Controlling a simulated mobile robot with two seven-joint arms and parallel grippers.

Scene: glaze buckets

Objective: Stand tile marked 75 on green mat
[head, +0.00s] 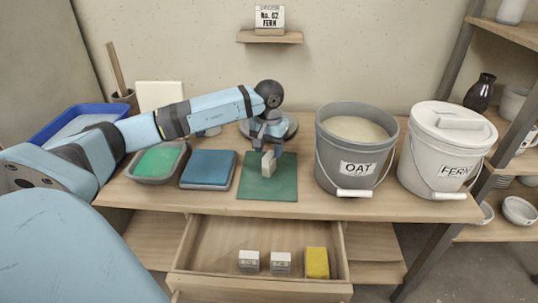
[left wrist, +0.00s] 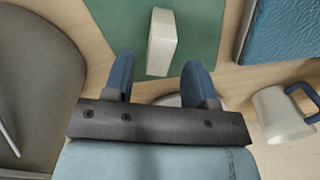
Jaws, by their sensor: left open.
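A pale tile (head: 268,164) stands upright on the green mat (head: 283,188); no number can be read on it. In the left wrist view the tile (left wrist: 162,42) stands on the green mat (left wrist: 200,30), in line with the gap between my fingers and apart from both. My left gripper (head: 265,147) is open just above and behind the tile; its two blue fingers (left wrist: 158,65) show spread and empty in the left wrist view. My right gripper is not in view.
The open drawer holds two small white labelled blocks (head: 249,260) (head: 280,262) and a yellow block (head: 317,262). A grey OAT bucket (head: 330,150) and white FERN bucket (head: 420,170) stand right of the mat. A blue pad (head: 209,168) and green-filled tray (head: 157,161) lie left.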

